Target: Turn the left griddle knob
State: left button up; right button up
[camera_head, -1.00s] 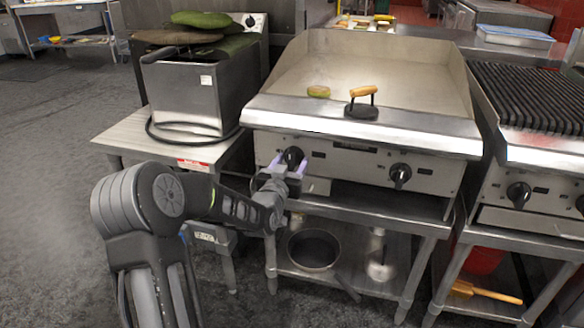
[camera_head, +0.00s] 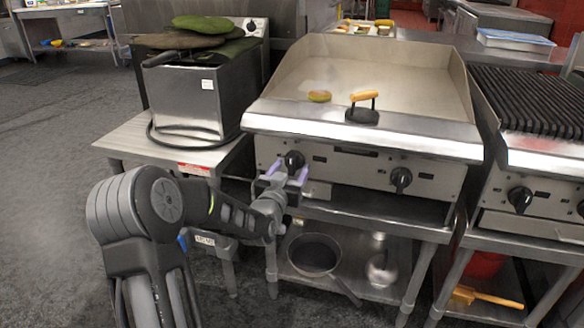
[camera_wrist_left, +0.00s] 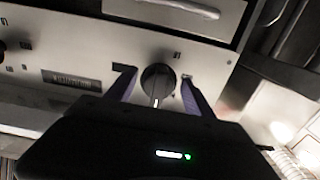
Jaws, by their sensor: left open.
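The left griddle knob (camera_head: 294,160) is a black round knob on the front panel of the griddle (camera_head: 360,140). My left gripper (camera_head: 288,172) is open just in front of and slightly below it, with purple-tipped fingers. In the left wrist view the knob (camera_wrist_left: 158,82) lies between the two spread fingers (camera_wrist_left: 156,90), and a pale pointer line on it runs downward. A gap shows on each side of the knob, so the fingers look apart from it. The right griddle knob (camera_head: 401,178) is farther right. My right gripper is not seen.
A grill press (camera_head: 362,108) and a patty-like item (camera_head: 319,96) rest on the griddle top. A fryer (camera_head: 190,95) stands at left on a metal table (camera_head: 120,142). A pan (camera_head: 314,254) sits on the shelf below. A charbroiler (camera_head: 530,100) stands at right.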

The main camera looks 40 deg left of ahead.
pick_arm(q)
jog(key=v, duration=0.6)
jog(key=shift+s, duration=0.3)
jog(key=shift+d+f, duration=0.1)
jog(key=shift+d, duration=0.05)
jog(key=s+d+f+n+g+h, duration=0.1)
jog(key=s+d+f+g+h, duration=0.15)
jog(key=d+f, duration=0.45)
jog(key=s+d+f+g+h, duration=0.1)
jog(key=s+d+f+g, duration=0.25)
jog(key=f, duration=0.75)
jog(key=s+d+f+n+g+h, duration=0.1)
jog(key=s+d+f+g+h, duration=0.1)
jog(key=d+f, duration=0.5)
jog(key=s+d+f+m+g+h, duration=0.2)
jog(key=s+d+f+g, duration=0.2)
jog(key=s+d+f, duration=0.5)
jog(key=s+d+f+m+g+h, duration=0.2)
jog(key=s+d+f+g+h, duration=0.3)
jog(key=s+d, duration=0.75)
notch_tip(320, 180, up, 24)
jog(key=y+p, duration=0.2)
jog(key=p, duration=2.2)
jog(key=shift+w+f+t, duration=0.15)
jog(key=shift+w+t, duration=0.1)
jog(key=shift+t, duration=0.15)
